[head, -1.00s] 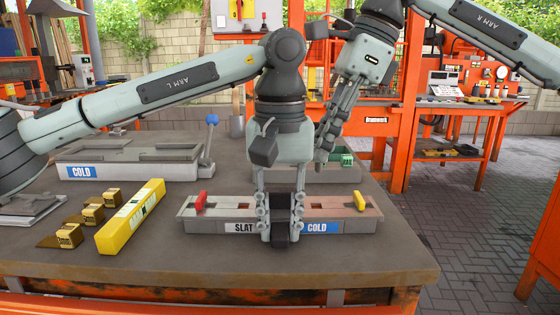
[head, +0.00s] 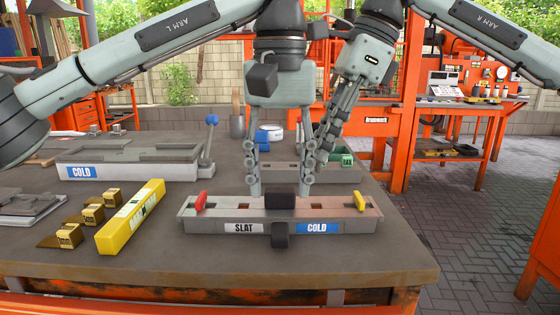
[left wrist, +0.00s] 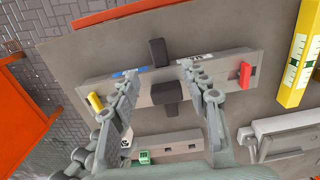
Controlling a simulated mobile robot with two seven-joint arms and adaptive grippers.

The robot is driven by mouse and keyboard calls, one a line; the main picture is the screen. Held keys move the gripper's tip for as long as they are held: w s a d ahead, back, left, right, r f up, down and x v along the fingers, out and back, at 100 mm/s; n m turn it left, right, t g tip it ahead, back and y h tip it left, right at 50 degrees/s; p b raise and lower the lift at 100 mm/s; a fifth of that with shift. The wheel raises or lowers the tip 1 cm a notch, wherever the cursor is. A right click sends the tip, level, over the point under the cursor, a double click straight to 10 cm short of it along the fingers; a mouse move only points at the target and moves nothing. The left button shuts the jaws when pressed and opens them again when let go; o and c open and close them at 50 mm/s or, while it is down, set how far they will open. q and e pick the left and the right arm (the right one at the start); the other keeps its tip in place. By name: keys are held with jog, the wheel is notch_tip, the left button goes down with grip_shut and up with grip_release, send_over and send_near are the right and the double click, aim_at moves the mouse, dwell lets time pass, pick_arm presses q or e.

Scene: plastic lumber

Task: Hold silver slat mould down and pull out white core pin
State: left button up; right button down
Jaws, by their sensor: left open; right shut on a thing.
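The silver slat mould (head: 215,213) lies flat on the table, labelled SLAT and COLD, with a red piece (head: 201,201) at its left end and a yellow piece (head: 360,201) at its right. My left gripper (head: 280,190) is open above the mould, its fingers spread either side of the dark middle block (head: 280,201). My right gripper (head: 319,165) is shut behind the left one's finger, which hides its tips in the head view. In the left wrist view a small white piece (left wrist: 126,140), seemingly the core pin, shows by the right gripper's tips, partly hidden.
A grey block (head: 345,175) with a green piece (head: 347,160) stands behind. Another COLD mould (head: 150,172) with a blue-knobbed lever (head: 211,120) is at back left. A yellow bar (head: 130,216) and brass blocks (head: 70,235) lie left. The front right tabletop is clear.

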jog(key=shift+r+p, duration=3.1)
jog(key=shift+r, duration=0.05)
jog(key=shift+f, duration=0.1)
jog(key=shift+s, duration=0.1)
